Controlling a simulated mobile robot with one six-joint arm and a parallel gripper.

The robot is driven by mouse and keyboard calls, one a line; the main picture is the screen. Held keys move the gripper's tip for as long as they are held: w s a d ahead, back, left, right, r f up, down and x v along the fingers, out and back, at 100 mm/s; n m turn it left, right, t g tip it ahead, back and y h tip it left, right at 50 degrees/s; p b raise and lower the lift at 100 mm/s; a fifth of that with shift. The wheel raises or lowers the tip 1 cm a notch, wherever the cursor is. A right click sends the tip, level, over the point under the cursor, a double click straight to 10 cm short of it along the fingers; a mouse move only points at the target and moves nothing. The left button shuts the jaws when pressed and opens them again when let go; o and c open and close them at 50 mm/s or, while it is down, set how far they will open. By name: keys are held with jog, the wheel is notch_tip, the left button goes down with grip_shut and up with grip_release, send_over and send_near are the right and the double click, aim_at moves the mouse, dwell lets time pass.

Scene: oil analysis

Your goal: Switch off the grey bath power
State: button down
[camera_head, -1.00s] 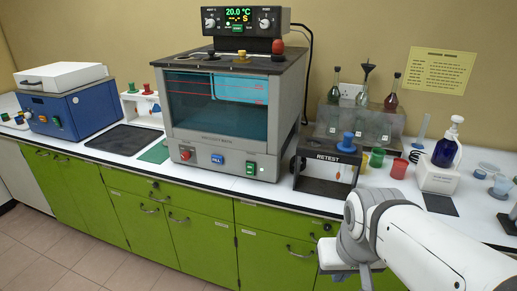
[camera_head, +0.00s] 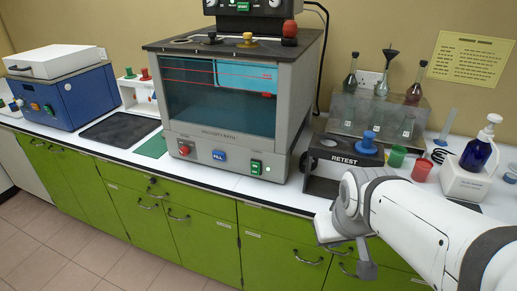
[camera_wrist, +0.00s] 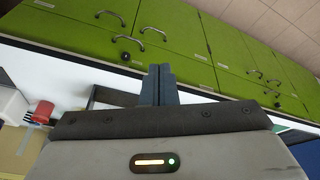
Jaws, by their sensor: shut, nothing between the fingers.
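The grey viscosity bath (camera_head: 225,133) stands on the white counter in the middle of the head view, with bluish liquid behind its glass. Its front has a red knob (camera_head: 184,150) at left, a blue FILL button (camera_head: 218,155) and a green switch (camera_head: 256,167) at right. A small pale light shows beside the green switch. My gripper's fingers (camera_wrist: 159,72) are together and empty in the wrist view, pointing toward the green cabinet fronts. In the head view my arm is at lower right, in front of the counter and apart from the bath; the fingertips there are unclear.
A black RETEST stand (camera_head: 343,157) with a blue knob stands just right of the bath. Farther right are a flask rack (camera_head: 372,112), small cups and a blue bottle (camera_head: 475,157). A blue device (camera_head: 62,97) is at left. Floor is free before the cabinets.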

jog(key=w+a+f+n+t+y+b, duration=0.1)
jog(key=w+a+f+n+t+b, duration=0.2)
jog(key=w, duration=0.4)
jog(key=w+a+f+n+t+b, duration=0.1)
jog(key=w+f+n+t+b, duration=0.1)
jog(key=w+f+n+t, duration=0.25)
jog(key=w+a+n+t+y+b, duration=0.3)
jog(key=w+a+n+y, duration=0.3)
jog(key=a+n, duration=0.4)
jog(key=shift+w+a+f+n+b, duration=0.2)
jog(key=shift+w+f+n+b, duration=0.3)
jog(key=shift+w+n, duration=0.55)
jog(key=shift+s+t, duration=0.2)
jog(key=shift+t, duration=0.05)
jog(key=p, duration=0.2)
send_near(255, 168)
jog(key=w+a, duration=0.1)
jog(key=w+a+f, duration=0.1)
jog(key=w, duration=0.1)
jog(key=w+a+f, duration=0.1)
jog(key=w+a, duration=0.1)
jog(key=shift+f, duration=0.2)
jog(key=shift+w+d, duration=0.1)
jog(key=shift+w, duration=0.2)
jog(key=shift+f, duration=0.1)
